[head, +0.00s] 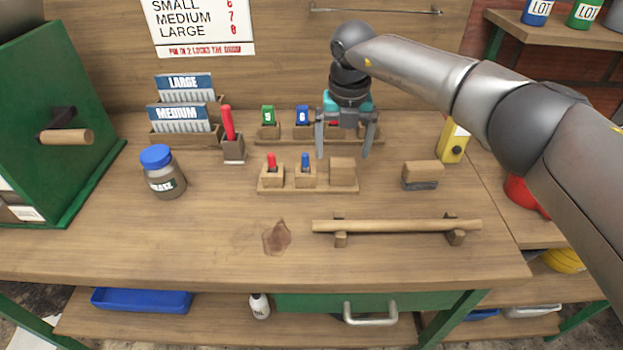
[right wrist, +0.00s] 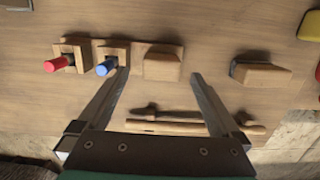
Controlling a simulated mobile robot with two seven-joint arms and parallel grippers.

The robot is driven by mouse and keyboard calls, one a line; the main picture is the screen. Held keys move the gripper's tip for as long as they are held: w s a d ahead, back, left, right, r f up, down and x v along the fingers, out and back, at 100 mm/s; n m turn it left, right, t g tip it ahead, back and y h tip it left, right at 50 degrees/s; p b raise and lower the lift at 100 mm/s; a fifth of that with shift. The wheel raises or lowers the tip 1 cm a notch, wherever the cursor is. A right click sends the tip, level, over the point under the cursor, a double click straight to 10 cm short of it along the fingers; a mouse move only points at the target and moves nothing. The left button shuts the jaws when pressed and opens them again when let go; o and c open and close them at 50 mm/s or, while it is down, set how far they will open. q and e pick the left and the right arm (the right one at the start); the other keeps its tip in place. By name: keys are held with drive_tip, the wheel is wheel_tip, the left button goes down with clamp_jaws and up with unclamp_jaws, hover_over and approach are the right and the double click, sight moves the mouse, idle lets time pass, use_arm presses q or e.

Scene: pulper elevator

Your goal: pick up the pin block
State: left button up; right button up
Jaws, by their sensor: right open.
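A low wooden rack (head: 308,191) stands mid-table. It carries a block with a red pin (head: 272,172), a block with a blue pin (head: 306,175) and a plain wooden block (head: 342,172) at its right end. I cannot tell which of these is the pin block. My right gripper (head: 343,155) is open and empty, fingers pointing down, over the rack's right end. In the right wrist view, the plain block (right wrist: 162,66) shows between the fingertips (right wrist: 158,77), apart from them; the blue-pin block (right wrist: 117,52) is beside the left finger. My left gripper is out of view.
Behind is a second rack with green (head: 268,116) and blue (head: 302,115) tagged pieces. A wooden bar on supports (head: 395,226) lies in front, a wood-and-grey block (head: 422,174) to the right. A blue-lidded jar (head: 163,178) stands left.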

sight(343, 162)
drive_tip(key=shift+f, duration=0.8)
wheel_tip(343, 162, down, 4)
drive_tip(key=shift+w+d+r+b, duration=0.1)
drive_tip(key=shift+d+r+b, duration=0.05)
drive_tip(key=shift+b, duration=0.35)
drive_tip(key=shift+w+f, duration=0.1)
drive_tip(key=shift+f, duration=0.25)
drive_tip(key=c, duration=1.5)
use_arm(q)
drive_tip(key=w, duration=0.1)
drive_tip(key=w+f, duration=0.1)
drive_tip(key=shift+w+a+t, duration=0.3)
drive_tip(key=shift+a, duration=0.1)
